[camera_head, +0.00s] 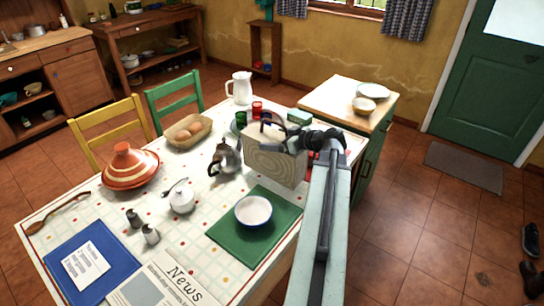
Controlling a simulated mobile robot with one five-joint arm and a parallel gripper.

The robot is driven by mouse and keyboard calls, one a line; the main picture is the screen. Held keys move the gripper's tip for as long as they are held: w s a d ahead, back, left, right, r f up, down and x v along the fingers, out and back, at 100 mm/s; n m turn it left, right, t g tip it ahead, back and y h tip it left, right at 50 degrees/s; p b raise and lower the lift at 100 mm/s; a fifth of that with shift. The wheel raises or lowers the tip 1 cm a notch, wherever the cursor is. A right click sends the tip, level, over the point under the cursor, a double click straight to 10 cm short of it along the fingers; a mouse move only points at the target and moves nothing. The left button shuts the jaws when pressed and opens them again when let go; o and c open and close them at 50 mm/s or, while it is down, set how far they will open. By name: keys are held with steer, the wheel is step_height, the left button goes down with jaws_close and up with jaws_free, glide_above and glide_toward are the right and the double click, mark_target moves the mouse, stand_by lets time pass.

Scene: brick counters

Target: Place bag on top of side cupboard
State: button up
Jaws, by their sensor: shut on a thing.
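The bag (272,162) is a beige, box-shaped bag with a dark handle loop on top. It is at the far right end of the dining table, and I cannot tell whether it touches the tabletop. My gripper (285,142) is at the bag's upper right side, shut on it; the fingertips are partly hidden by the dark wrist. The side cupboard (323,97) has a light wooden top and green sides. It stands just behind and to the right of the bag, with a bowl and a plate on the right part of its top.
The dining table (205,262) holds a tagine (131,168), a moka pot (227,157), an egg basket (187,131), a white jug (240,87), red and green cups and a bowl (253,211). The left part of the cupboard top is clear. Open tiled floor lies at the right.

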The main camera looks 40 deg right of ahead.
step_height(320, 180, down, 4)
steer(key=b, duration=0.3)
steer(key=shift+r, duration=0.25)
steer(key=o, duration=1.8)
steer(key=shift+f+b, duration=0.1)
steer(key=shift+b, duration=0.25)
